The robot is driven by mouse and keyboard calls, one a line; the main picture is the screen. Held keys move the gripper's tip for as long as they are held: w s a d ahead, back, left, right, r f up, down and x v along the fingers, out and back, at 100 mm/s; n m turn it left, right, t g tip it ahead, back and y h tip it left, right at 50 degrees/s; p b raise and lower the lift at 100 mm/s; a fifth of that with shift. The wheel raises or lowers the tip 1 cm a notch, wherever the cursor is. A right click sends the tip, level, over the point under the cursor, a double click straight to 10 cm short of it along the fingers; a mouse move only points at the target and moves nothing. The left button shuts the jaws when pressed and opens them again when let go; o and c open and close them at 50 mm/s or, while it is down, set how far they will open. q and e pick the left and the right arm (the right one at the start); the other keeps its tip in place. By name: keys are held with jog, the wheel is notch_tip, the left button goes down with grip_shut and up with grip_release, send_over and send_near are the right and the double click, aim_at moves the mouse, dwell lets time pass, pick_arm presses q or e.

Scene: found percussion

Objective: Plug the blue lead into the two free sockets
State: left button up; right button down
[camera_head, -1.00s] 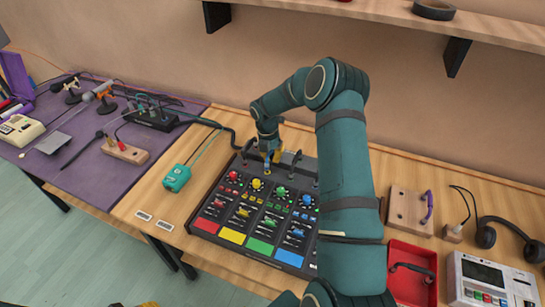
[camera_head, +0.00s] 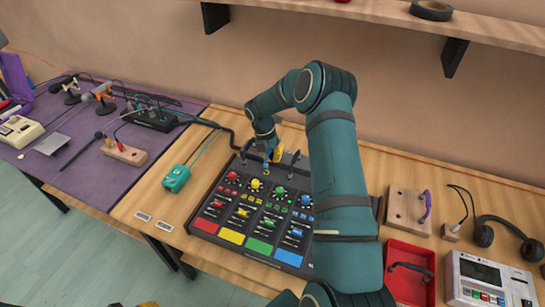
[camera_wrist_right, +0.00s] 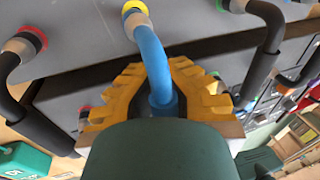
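The dark mixer (camera_head: 246,168) has coloured knobs and a row of black leads along its back edge. My right gripper (camera_head: 271,156) is over this back edge, reaching down. In the right wrist view its yellow fingers (camera_wrist_right: 160,88) close on both sides of the thick part of the blue lead (camera_wrist_right: 152,52). The blue lead also shows as a small blue piece in the head view (camera_head: 266,158). Its plug with a yellow ring (camera_wrist_right: 135,10) is at the grey panel; whether it is fully seated I cannot tell. Its other end is hidden by my gripper. My left gripper is not in view.
Black leads stand beside the blue one, at left (camera_wrist_right: 14,90) and right (camera_wrist_right: 262,65). A teal box (camera_head: 176,179) sits left of the mixer. Right of my arm are a red tray (camera_head: 424,249), a wooden block with a purple handle (camera_head: 402,211) and headphones (camera_head: 484,235).

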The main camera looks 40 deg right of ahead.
jog(key=shift+f, duration=0.3)
jog(key=shift+r, duration=0.4)
dwell(0.3)
dwell(0.3)
